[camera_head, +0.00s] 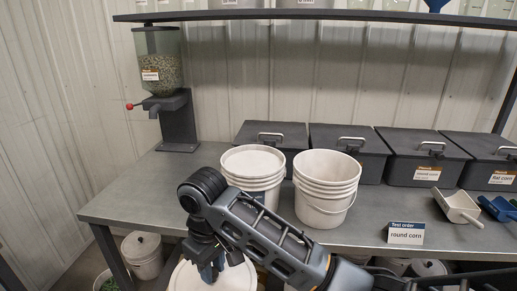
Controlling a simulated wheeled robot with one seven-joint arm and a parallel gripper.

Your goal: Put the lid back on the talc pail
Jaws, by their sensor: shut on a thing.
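A white pail (253,181) with ridged upper sides and a label stands on the bench left of centre. Its round top looks white; I cannot tell whether that is powder or a cover, and the label is too small to read. My gripper (210,271) points down in front of the bench's front edge, left of and nearer than this pail. It is shut on a large round white lid (239,281), which shows partly below it and is cut off by the bottom of the picture. My arm hides the pail's lower front.
Dark lidded bins (411,158) line the back. A seed dispenser (161,75), a "round corn" card (405,234) and scoops (457,206) are on the bench (150,193). Its left part is clear.

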